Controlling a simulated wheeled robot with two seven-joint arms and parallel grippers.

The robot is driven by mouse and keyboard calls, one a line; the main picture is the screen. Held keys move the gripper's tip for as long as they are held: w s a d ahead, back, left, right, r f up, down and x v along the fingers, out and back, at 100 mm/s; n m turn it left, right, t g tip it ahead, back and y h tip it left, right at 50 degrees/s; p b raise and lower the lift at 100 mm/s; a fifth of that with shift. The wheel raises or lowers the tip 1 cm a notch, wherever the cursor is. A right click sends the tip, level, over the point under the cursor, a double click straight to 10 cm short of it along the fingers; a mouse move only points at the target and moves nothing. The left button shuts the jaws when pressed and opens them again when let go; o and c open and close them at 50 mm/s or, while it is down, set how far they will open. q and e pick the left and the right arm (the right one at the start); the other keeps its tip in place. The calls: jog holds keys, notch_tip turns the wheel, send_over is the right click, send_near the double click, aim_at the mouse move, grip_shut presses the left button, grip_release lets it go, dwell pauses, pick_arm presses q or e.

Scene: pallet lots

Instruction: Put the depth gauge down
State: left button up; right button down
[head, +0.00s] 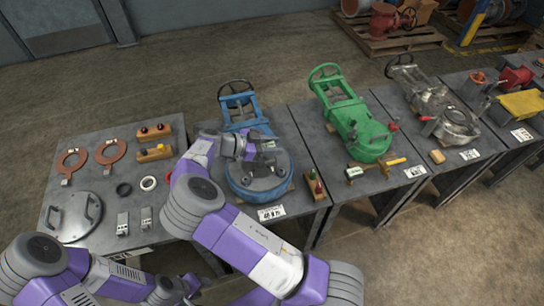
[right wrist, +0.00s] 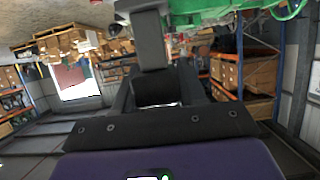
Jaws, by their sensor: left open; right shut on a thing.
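My right gripper (head: 250,150) is over the blue valve (head: 262,180) on the second table, its jaws shut. The depth gauge in its grip is mostly hidden in the head view; I cannot make out its shape. In the right wrist view the dark fingers (right wrist: 153,60) fill the middle and hide what is between them. My left gripper (head: 182,287) is open and empty at the lower left, in front of the first table.
The left table (head: 100,205) holds copper rings, a steel cover with handles, small rings and wooden blocks. A wooden block with red and green pieces (head: 315,186) stands right of the blue valve. A green valve (head: 355,125) and a grey valve (head: 440,112) stand on further tables.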

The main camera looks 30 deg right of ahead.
notch_tip(320, 180, down, 4)
jog(key=shift+f+b, duration=0.25)
jog(key=shift+b, duration=0.4)
jog(key=shift+f, duration=0.1)
jog(key=c, duration=0.6)
grip_release()
jog(key=shift+c, duration=0.2)
jog(key=shift+a+r, duration=0.15)
jog(key=shift+r, duration=0.1)
jog(key=p+v, duration=0.2)
jog(key=v, duration=0.9)
jog(key=shift+a, duration=0.35)
